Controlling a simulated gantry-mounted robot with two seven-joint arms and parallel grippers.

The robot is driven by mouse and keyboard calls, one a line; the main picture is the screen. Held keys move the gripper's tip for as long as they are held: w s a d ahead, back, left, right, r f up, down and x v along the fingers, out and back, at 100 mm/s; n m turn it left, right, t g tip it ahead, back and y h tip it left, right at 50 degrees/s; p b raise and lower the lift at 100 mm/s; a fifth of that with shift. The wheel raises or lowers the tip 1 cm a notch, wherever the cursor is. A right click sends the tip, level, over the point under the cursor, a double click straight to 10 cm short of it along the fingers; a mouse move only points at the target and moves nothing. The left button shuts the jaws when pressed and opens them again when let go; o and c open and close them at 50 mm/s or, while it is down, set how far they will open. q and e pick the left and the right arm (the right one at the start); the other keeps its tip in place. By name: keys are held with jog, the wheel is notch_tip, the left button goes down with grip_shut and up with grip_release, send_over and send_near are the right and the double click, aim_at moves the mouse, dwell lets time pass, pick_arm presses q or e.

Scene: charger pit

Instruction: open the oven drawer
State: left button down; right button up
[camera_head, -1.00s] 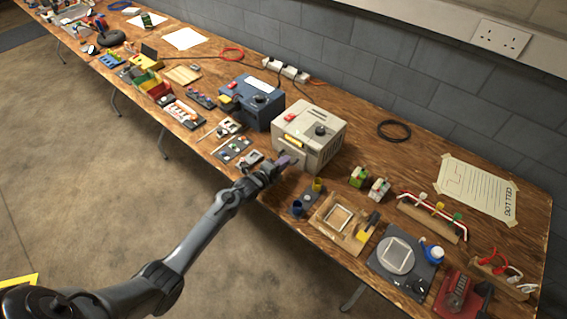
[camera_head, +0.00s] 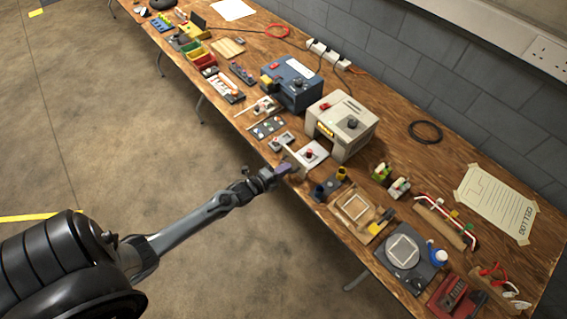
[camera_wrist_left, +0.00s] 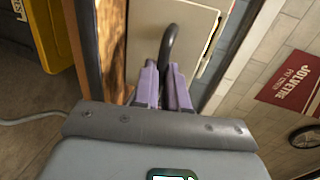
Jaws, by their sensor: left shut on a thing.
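The oven is a beige box (camera_head: 342,125) with a red part and a dark knob on top, standing on the wooden bench. Its drawer (camera_head: 312,154) is out from the front, a pale tray with a small red thing in it. My left gripper (camera_head: 288,170) is at the drawer's front, at the bench edge. In the left wrist view its purple fingers (camera_wrist_left: 166,88) are shut on the dark curved drawer handle (camera_wrist_left: 168,45), in front of a pale panel (camera_wrist_left: 180,35). My right gripper is out of view.
A blue box (camera_head: 292,83) stands left of the oven. The floor in front is clear.

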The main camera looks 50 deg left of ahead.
pick_arm(q)
jog(key=c, duration=1.2)
grip_release()
jog(key=shift+o, duration=0.2)
jog(key=p+v, duration=0.1)
jog(key=v, duration=0.9)
jog(key=shift+s, duration=0.35)
